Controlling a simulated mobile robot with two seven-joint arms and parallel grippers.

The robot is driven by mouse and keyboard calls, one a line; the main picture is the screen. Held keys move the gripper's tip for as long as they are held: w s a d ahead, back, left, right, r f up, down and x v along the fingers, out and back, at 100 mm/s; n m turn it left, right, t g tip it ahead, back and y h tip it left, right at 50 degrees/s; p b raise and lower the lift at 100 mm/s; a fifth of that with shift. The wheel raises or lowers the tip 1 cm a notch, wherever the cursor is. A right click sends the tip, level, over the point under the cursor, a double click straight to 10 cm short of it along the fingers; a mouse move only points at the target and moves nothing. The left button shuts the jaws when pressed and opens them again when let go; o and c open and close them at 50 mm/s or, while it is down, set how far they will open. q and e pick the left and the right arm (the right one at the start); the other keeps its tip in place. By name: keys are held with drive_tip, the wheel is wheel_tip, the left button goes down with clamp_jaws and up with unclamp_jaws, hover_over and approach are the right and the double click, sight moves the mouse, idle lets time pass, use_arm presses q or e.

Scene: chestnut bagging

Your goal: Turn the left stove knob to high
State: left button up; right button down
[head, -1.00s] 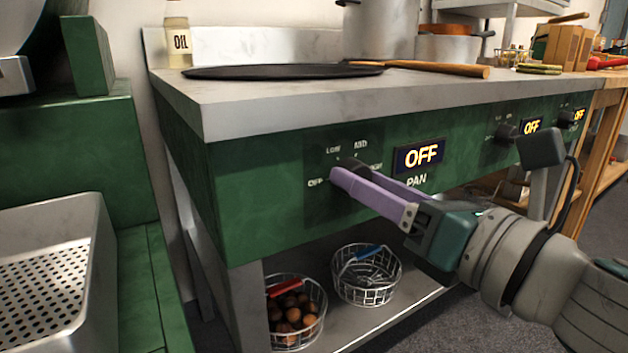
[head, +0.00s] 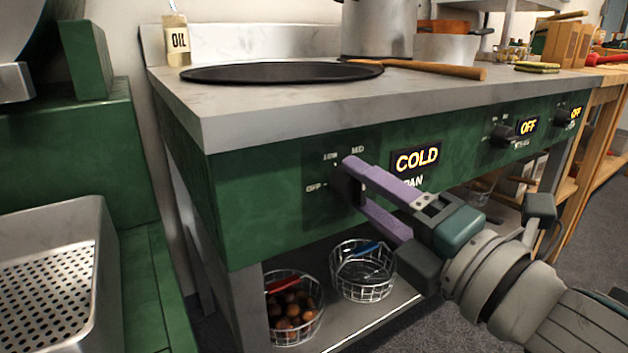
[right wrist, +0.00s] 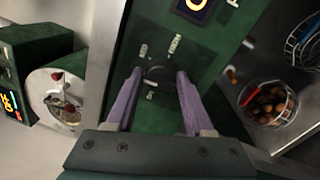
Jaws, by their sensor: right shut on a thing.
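The left stove knob (head: 347,190) is a dark knob on the green front panel (head: 260,190), partly hidden by my gripper. My right gripper (head: 354,183) is shut on it, one lilac finger above and one below. In the right wrist view the knob (right wrist: 157,76) shows between the two finger ends. The labels OFF, LOW and MID show around the knob; the HIGH label is hidden. Where the knob points is not clear. The display (head: 417,161) beside it reads COLD. My left gripper is not in view.
A dark flat pan (head: 282,73) and a wooden handle (head: 440,69) lie on the stove top. Wire baskets, one with chestnuts (head: 292,310), stand on the shelf below. Two more displays (head: 528,127) farther right read OFF.

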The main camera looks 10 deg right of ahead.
drive_tip(key=m+p, duration=0.1)
drive_tip(key=m, duration=0.2)
drive_tip(key=m+p, duration=0.2)
drive_tip(key=m, duration=0.2)
drive_tip(key=m+h+p, duration=0.1)
drive_tip(key=m, duration=0.2)
drive_tip(key=shift+f+m, duration=0.25)
drive_tip(key=shift+m, duration=0.15)
drive_tip(key=m+p, duration=0.2)
drive_tip(key=m, duration=0.2)
drive_tip(key=shift+m, duration=0.3)
drive_tip(key=shift+s+a+f+m+p, duration=0.1)
drive_tip(key=shift+m+p, duration=0.45)
drive_tip(key=shift+m, duration=0.6)
drive_tip(key=shift+a+m+p, duration=0.1)
drive_tip(key=shift+m+p, duration=0.4)
drive_tip(key=shift+m, duration=0.65)
drive_tip(key=shift+c, duration=1.6)
unclamp_jaws()
drive_tip(key=shift+r, duration=0.2)
